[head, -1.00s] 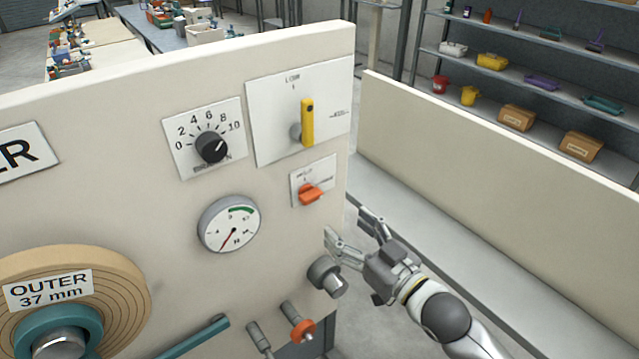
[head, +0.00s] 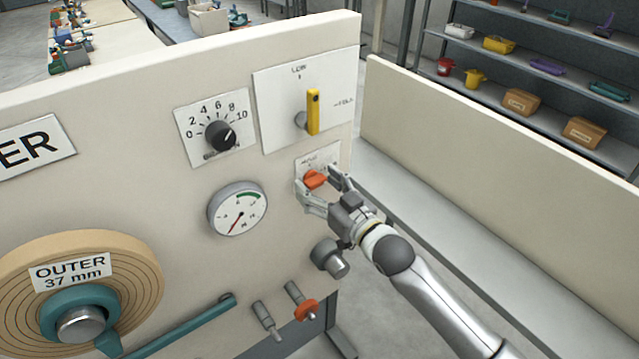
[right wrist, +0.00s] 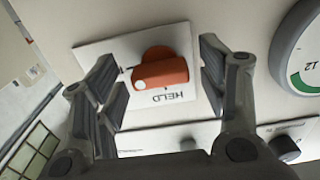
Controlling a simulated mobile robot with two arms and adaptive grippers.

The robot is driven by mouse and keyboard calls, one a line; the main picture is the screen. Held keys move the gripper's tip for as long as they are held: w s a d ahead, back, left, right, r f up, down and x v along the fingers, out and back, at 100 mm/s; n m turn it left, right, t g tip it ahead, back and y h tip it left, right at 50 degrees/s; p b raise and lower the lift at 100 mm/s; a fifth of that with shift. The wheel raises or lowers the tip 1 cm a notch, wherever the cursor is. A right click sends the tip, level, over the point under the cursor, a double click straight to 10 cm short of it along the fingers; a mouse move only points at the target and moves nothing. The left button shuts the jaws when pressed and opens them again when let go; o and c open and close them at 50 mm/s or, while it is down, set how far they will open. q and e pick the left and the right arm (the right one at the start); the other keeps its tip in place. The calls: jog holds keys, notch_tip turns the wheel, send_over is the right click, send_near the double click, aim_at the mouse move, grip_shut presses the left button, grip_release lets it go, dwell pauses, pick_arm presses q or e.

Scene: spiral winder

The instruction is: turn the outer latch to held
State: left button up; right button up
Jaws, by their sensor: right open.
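The latch is an orange turn knob (head: 315,180) on a small white plate (head: 328,155) low on the right of the panel. In the right wrist view the orange knob (right wrist: 162,72) has a white dot at one end, and the plate reads HELD upside down beside it. My right gripper (head: 321,186) is open at the knob, with one finger on each side. In the right wrist view, gaps show between the knob and both fingers of the gripper (right wrist: 160,85). Contact is not visible. My left gripper is out of view.
Above the plate is a yellow lever (head: 313,112); a numbered dial (head: 220,135) and a gauge (head: 238,209) are to the left. A grey knob (head: 330,257) and pegs, one with an orange collar (head: 306,310), stick out below. A low cream wall (head: 480,135) stands right.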

jog(key=shift+c, duration=0.9)
jog(key=c, duration=0.8)
